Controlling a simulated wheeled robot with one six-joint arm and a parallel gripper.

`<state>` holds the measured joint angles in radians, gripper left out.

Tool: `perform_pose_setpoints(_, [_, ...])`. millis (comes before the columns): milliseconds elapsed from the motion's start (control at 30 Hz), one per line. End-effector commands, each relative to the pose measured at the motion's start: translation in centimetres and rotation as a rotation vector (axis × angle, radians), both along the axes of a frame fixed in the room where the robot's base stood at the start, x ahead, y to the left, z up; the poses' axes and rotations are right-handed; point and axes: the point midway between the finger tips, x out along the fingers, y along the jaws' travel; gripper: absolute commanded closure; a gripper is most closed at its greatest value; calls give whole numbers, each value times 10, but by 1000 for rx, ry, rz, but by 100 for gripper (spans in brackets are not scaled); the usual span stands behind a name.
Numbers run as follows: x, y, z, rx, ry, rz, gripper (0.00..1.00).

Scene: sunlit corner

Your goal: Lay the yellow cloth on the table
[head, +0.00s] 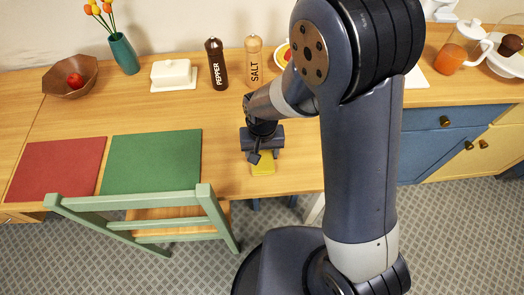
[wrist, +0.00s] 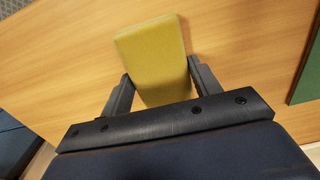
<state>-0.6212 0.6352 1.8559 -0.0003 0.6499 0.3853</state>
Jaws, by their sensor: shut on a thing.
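The yellow cloth (wrist: 152,57) is a flat, block-like yellow piece between the two fingers of my gripper (wrist: 158,84) in the wrist view. My gripper is shut on it. In the head view, the yellow cloth (head: 263,167) shows below my gripper (head: 264,157), near the front edge of the wooden table (head: 217,118). The gripper hides part of the cloth. I cannot tell whether the cloth touches the table top.
A green mat (head: 152,161) and a red mat (head: 57,169) lie to the left, with a green chair (head: 140,202) in front. A butter dish (head: 173,74), a pepper mill (head: 216,63) and a salt mill (head: 254,60) stand behind. Bare table surrounds the gripper.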

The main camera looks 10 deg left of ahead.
Motion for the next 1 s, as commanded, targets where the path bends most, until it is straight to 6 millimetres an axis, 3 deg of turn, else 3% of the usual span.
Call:
perform_pose_setpoints(167, [0,0,-5,0,0,0,62])
perform_pose_setpoints(200, [0,0,-3,0,0,0,38])
perform_pose_setpoints(433, [0,0,-3,0,0,0,19])
perform_pose_setpoints(767, [0,0,2,0,0,0,19])
perform_pose_setpoints(1000, [1,0,38,3,-3,0,19])
